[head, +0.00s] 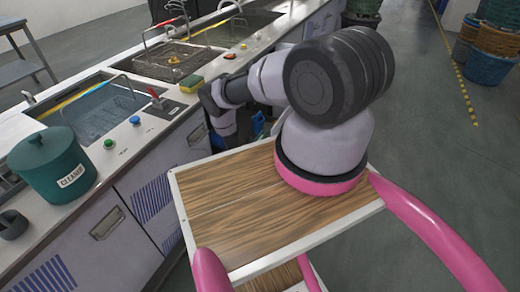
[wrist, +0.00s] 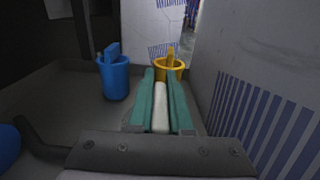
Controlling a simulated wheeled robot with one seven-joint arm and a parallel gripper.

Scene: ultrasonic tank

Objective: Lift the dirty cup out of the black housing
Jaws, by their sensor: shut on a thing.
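My gripper (wrist: 161,76) shows two teal fingers pointing away from the camera in the wrist view. They are closed along both sides of a pale, narrow, elongated thing (wrist: 160,108). I cannot tell whether this is the dirty cup. In the head view my arm hangs down beside the front of the counter, and the fingers are hidden. No black housing can be made out for certain. A small dark cup-like thing (head: 13,223) stands on the counter at the far left of the head view.
A blue bucket (wrist: 115,78) and a yellow bucket (wrist: 168,68) stand ahead in the wrist view. A striped cabinet panel (wrist: 258,110) is close on the right. The counter holds a teal "CLEANER" pot (head: 52,170), a water-filled tank (head: 95,108) and a sponge (head: 192,83).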

